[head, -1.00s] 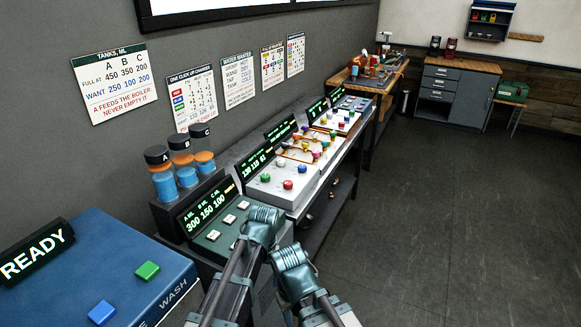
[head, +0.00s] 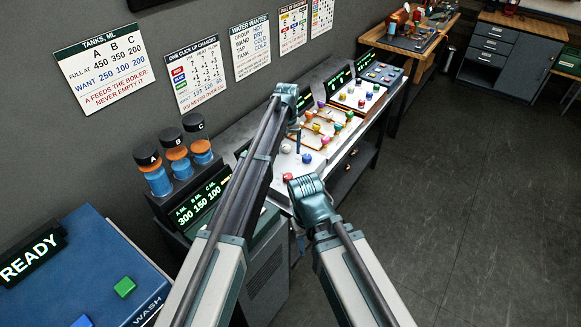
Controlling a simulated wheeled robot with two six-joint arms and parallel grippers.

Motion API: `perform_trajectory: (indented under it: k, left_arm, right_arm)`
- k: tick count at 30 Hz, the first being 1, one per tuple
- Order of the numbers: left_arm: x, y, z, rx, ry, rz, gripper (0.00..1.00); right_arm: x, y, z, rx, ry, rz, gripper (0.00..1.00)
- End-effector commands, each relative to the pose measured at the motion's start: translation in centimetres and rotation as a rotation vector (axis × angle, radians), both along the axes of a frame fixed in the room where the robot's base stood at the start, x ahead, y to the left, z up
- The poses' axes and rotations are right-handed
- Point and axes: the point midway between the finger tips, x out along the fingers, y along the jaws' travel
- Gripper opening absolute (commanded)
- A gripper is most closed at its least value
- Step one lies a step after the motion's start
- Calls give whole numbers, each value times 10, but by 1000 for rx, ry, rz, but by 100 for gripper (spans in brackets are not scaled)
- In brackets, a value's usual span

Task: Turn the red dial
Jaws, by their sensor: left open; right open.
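The red dial (head: 287,177) is a small round knob on the near end of a white console panel (head: 315,161), close to its front edge. A blue knob (head: 307,158) sits beyond it. My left gripper (head: 298,141) reaches over the panel from the left and points down, above and beyond the red dial, not touching it as far as I see. It is open and empty; its jaws are small and partly hidden. My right gripper (head: 300,243) hangs in front of the console, nearer than the dial. It is open, mostly hidden behind its own wrist.
Tanks A, B and C (head: 178,160) stand at the left behind a display reading 300 150 100 (head: 200,207). More consoles with coloured knobs (head: 330,128) continue along the bench. A blue wash unit (head: 95,270) is at front left. The floor at right (head: 460,200) is clear.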

Motion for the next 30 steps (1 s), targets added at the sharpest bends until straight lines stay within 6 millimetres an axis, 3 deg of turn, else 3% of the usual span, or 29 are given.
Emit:
perform_trajectory:
  k: [11, 30]
  left_arm:
    - [-1, 0, -18, 0, 0, -1, 79]
    - [-1, 0, -107, 0, 0, -1, 79]
  right_arm:
    - [0, 0, -18, 0, -1, -1, 50]
    - [0, 0, -107, -2, -1, 12, 50]
